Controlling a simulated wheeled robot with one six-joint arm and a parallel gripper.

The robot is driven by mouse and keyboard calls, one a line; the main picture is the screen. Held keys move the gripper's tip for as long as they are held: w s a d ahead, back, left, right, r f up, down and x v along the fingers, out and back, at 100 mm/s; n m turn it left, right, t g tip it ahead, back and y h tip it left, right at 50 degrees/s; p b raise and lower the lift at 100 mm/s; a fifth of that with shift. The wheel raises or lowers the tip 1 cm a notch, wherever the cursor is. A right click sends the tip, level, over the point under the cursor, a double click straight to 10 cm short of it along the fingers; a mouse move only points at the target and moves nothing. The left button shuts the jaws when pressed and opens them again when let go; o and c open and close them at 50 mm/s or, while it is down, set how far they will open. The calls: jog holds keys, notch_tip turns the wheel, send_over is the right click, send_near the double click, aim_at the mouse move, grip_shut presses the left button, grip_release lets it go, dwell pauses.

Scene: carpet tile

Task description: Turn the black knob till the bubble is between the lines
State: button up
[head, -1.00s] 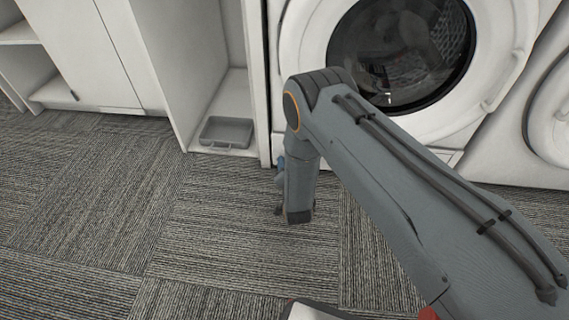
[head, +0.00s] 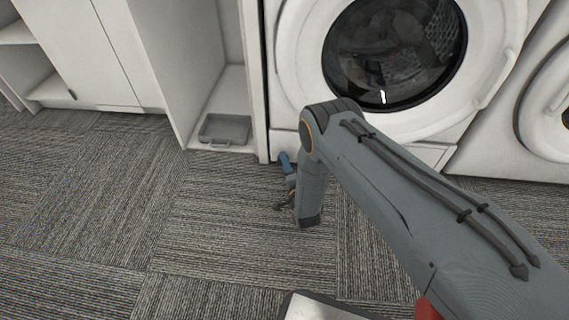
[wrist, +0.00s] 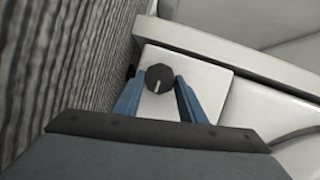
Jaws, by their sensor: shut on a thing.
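The black knob (wrist: 159,76) shows in the wrist view, round with a light pointer mark aimed down in the picture. It sits on a white square panel (wrist: 212,82). The two blue fingers of my gripper (wrist: 160,84) stand at the knob's left and right sides, shut on it. In the head view my gripper (head: 284,160) is low at the front left foot of the washer, and its arm hides part of that corner; I cannot make out the knob there. No bubble or lines can be made out in either view.
A white front-loading washer (head: 490,40) stands behind my arm, with a second machine (head: 540,110) at right. A grey tray (head: 225,129) lies in the open cabinet bay at left. The carpet (head: 110,190) at left is clear.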

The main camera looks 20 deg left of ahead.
dwell(0.4)
jog(key=o, duration=1.1)
jog(key=shift+c, duration=0.2)
jog(key=p+v, duration=0.3)
jog(key=v, duration=0.5)
jog(key=shift+f, duration=0.1)
jog(key=shift+a, duration=0.1)
